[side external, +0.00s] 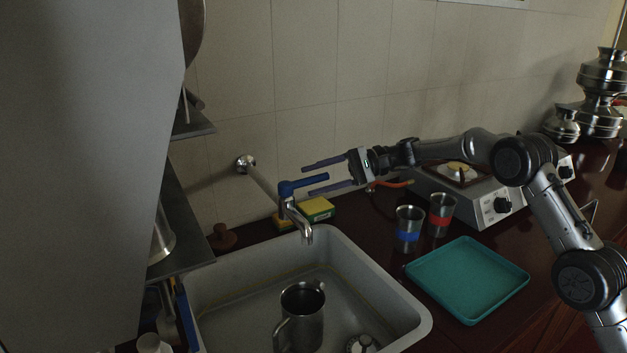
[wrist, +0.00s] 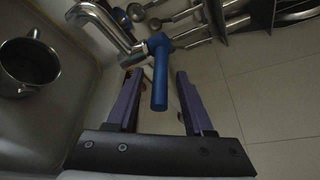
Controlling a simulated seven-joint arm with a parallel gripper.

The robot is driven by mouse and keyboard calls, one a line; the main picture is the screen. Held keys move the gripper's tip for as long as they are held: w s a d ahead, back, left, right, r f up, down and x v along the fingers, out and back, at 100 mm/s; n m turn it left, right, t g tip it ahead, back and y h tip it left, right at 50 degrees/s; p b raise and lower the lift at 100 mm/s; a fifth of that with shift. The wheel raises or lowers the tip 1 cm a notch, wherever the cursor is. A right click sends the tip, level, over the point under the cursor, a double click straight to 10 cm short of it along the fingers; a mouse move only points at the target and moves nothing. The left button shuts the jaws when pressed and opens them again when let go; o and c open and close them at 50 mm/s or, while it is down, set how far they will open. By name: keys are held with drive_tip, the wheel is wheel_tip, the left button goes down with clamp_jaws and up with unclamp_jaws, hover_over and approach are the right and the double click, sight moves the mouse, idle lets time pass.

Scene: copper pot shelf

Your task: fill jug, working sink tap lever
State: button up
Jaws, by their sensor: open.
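A wall tap with a blue lever (side external: 303,182) reaches out over the sink (side external: 405,322), its metal spout (side external: 304,228) pointing down. A metal jug (side external: 303,312) stands upright in the sink below the spout, a little toward the camera. My gripper (side external: 322,177) is open beside the lever's free end. In the wrist view the blue lever (wrist: 160,80) points in between the two purple fingers of my gripper (wrist: 157,85), with a gap visible on both sides. The jug also shows in the wrist view (wrist: 30,68). I cannot see inside it for water.
A yellow-green sponge box (side external: 317,209) lies behind the sink. Two steel cups, one blue-banded (side external: 408,236) and one red-banded (side external: 441,208), stand by a teal tray (side external: 468,279). A stove (side external: 478,197) is behind them. A shelf (side external: 188,225) hangs at the left.

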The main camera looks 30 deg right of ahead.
drive_tip(key=shift+w+a+f, duration=0.1)
drive_tip(key=shift+w+a, duration=0.05)
drive_tip(key=shift+a, duration=0.35)
clamp_jaws()
idle(1.2)
